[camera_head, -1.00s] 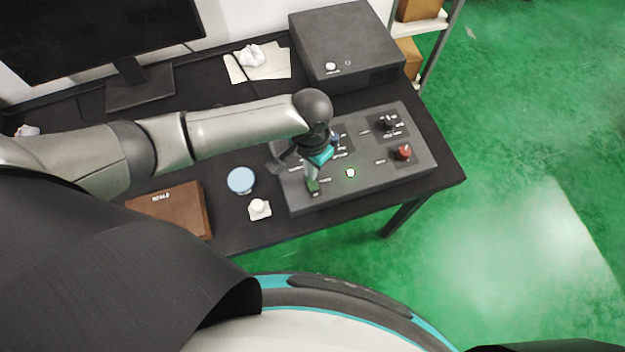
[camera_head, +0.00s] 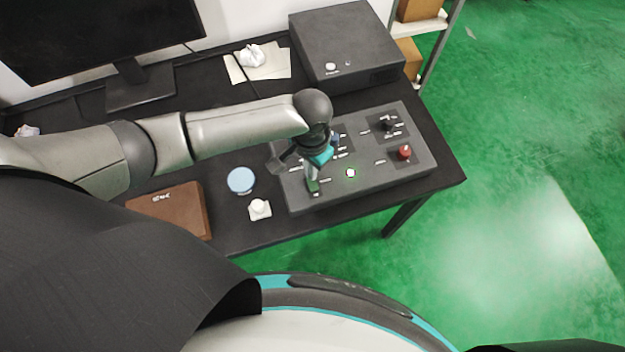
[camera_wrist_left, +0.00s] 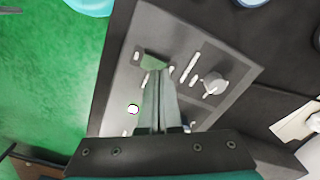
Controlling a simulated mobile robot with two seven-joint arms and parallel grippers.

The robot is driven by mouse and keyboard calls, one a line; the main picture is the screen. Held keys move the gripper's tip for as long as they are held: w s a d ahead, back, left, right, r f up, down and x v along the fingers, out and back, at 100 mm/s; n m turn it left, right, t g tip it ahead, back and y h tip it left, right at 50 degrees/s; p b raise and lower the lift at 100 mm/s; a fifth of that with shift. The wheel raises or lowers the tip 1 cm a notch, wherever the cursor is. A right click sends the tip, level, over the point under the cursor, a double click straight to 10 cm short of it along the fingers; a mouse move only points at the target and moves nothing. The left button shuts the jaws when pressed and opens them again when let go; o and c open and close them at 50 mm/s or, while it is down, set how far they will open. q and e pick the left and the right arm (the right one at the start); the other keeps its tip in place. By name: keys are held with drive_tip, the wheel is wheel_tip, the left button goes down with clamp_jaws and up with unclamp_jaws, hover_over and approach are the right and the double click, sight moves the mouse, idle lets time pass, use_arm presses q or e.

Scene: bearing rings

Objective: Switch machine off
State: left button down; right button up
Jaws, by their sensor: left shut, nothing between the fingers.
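The grey control panel (camera_head: 370,175) lies on the black table and also fills the middle of the left wrist view (camera_wrist_left: 225,62). My left gripper (camera_head: 313,188) is shut and empty, pointing down at the panel's front left part. In the left wrist view its fingertips (camera_wrist_left: 159,74) are at a dark green square switch (camera_wrist_left: 152,60), partly hidden by them; I cannot tell whether they touch it. A white round button with a green ring (camera_head: 350,173) is to the right of the gripper. A red button (camera_head: 404,152) and a black knob (camera_head: 388,126) are further right. My right gripper is not in view.
A grey box (camera_head: 345,45) stands behind the panel. A blue round disc (camera_head: 240,180), a small white piece (camera_head: 259,208) and a brown case (camera_head: 180,208) lie left of the panel. A monitor (camera_head: 100,35) stands at the back left.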

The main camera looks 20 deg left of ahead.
use_arm(q)
drive_tip(key=shift+f+b, duration=0.5)
drive_tip(key=shift+f, duration=0.5)
idle(0.8)
wheel_tip(320, 180, up, 7)
drive_tip(key=p, duration=0.8)
drive_tip(key=shift+r+p, duration=0.1)
drive_tip(key=shift+p, duration=0.3)
drive_tip(key=shift+s, duration=0.1)
idle(0.3)
